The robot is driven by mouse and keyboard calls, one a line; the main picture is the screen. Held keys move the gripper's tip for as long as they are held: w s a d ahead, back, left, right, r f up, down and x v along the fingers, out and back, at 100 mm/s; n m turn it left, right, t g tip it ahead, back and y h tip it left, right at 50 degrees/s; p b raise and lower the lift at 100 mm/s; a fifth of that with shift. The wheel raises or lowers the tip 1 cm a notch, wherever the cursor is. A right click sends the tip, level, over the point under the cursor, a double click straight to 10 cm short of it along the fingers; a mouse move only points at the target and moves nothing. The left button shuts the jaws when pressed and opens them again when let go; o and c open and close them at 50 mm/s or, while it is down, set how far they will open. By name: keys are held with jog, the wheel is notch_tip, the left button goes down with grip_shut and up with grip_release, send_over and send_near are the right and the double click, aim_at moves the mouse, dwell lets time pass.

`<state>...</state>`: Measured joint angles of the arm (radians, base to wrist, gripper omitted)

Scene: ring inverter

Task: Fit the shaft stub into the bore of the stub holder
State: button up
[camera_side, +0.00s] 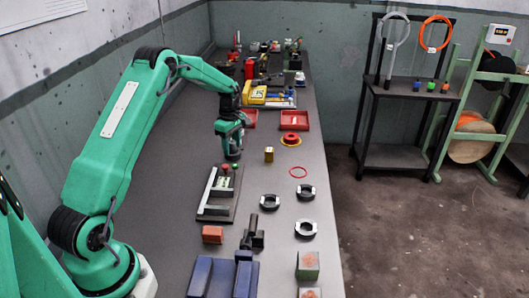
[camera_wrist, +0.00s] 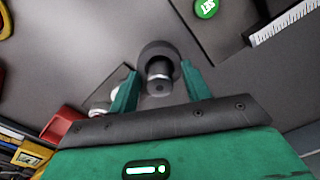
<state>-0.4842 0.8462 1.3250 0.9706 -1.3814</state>
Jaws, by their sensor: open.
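In the wrist view a dark cylinder with a pale band, which looks like the shaft stub (camera_wrist: 159,82), stands between the fingers. Behind it is a round dark collar, which looks like the stub holder (camera_wrist: 153,49). The stub overlaps the collar's middle; I cannot tell how deep it sits in the bore. My gripper (camera_wrist: 159,84) is open, with one green finger on each side of the stub and gaps between. In the side view my gripper (camera_side: 232,142) is low over the bench, and a dark round part shows under it.
A plate fixture with green and red buttons (camera_side: 220,192) lies just in front of my gripper. Red trays (camera_side: 294,120) stand behind.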

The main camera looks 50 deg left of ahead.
aim_at(232, 142)
jog(key=shift+r, duration=0.1)
notch_tip(232, 142, up, 12)
dwell(0.7)
jog(key=shift+r, duration=0.1)
jog(key=shift+d, duration=0.1)
dwell(0.3)
jog(key=s+d+r+m+t, duration=0.1)
jog(key=s+d+r+m, duration=0.45)
jog(key=d, duration=0.25)
jog(key=s+d+r+m+t, duration=0.2)
jog(key=s+d+r+m, duration=0.3)
jog(key=d+r, duration=0.25)
jog(key=s+d+f+m+t, duration=0.1)
jog(key=s+d+m, duration=0.4)
jog(key=s, duration=0.3)
jog(key=s+d+f+m+t, duration=0.1)
jog(key=s+d+f+m, duration=0.1)
jog(key=s+d+m, duration=0.4)
jog(key=s, duration=0.3)
jog(key=shift+s+t, duration=0.3)
